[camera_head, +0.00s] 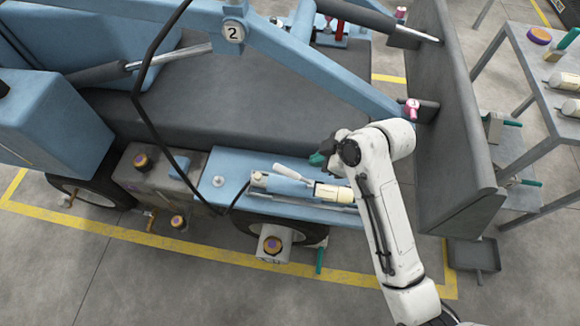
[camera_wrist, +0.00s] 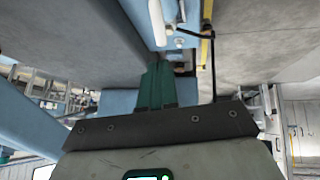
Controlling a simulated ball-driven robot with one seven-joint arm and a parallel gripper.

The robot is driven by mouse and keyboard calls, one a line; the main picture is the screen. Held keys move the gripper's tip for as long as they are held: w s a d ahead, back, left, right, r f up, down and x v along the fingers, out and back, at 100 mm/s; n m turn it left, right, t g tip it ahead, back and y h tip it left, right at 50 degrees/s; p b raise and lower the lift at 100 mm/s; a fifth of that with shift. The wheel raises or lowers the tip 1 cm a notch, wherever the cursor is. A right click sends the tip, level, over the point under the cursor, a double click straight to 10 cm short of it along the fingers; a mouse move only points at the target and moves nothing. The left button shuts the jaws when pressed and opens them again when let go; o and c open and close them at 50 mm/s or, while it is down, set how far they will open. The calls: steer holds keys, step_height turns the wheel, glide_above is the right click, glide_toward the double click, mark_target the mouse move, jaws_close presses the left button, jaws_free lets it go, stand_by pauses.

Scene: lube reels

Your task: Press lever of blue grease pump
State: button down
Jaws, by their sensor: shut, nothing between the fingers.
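The blue grease pump (camera_head: 286,187) lies on a light-blue ledge of the machine in the head view. Its pale lever (camera_head: 293,173) slants across the top of the blue body. My gripper (camera_head: 316,159) is just above and right of the lever, with its teal fingers together and nothing between them. In the wrist view my gripper (camera_wrist: 158,66) shows as shut green fingers pointing up the picture. A white rounded bar (camera_wrist: 157,22), probably the lever, is past the fingertips. I cannot tell whether they touch. My wrist hides part of the surroundings.
A cream cylinder (camera_head: 333,193) lies right of the pump. A black hose (camera_head: 142,100) hangs down to the left. A blue boom (camera_head: 310,70) crosses above, and a tall grey panel (camera_head: 450,130) stands to the right. The floor (camera_head: 180,285) in front is mostly clear.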

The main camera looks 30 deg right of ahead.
mark_target(281, 170)
steer(key=b+x, duration=0.1)
steer(key=x, duration=1.2)
steer(key=shift+w+a+f, duration=0.15)
steer(key=shift+f, duration=0.2)
steer(key=shift+w+a+f+g+h, duration=0.25)
steer(key=shift+a+g+h, duration=0.15)
steer(key=shift+a+h, duration=0.1)
steer(key=shift+w+a+f+g+h, duration=0.55)
steer(key=shift+f+g+h, duration=0.15)
steer(key=shift+f, duration=0.1)
steer(key=shift+w+a+f+g+h, duration=0.15)
steer(key=shift+a+f+g+h, duration=0.15)
steer(key=shift+f+h, duration=0.25)
steer(key=shift+w+a+f+g+h, duration=0.2)
steer(key=shift+f+g+h, duration=0.25)
steer(key=shift+f, duration=0.15)
steer(key=shift+a+f+b, duration=0.15)
steer(key=shift+f+b, duration=0.25)
steer(key=shift+b, duration=0.05)
steer(key=shift+s+a+f, duration=0.1)
steer(key=shift+f, duration=0.15)
steer(key=shift+r, duration=0.1)
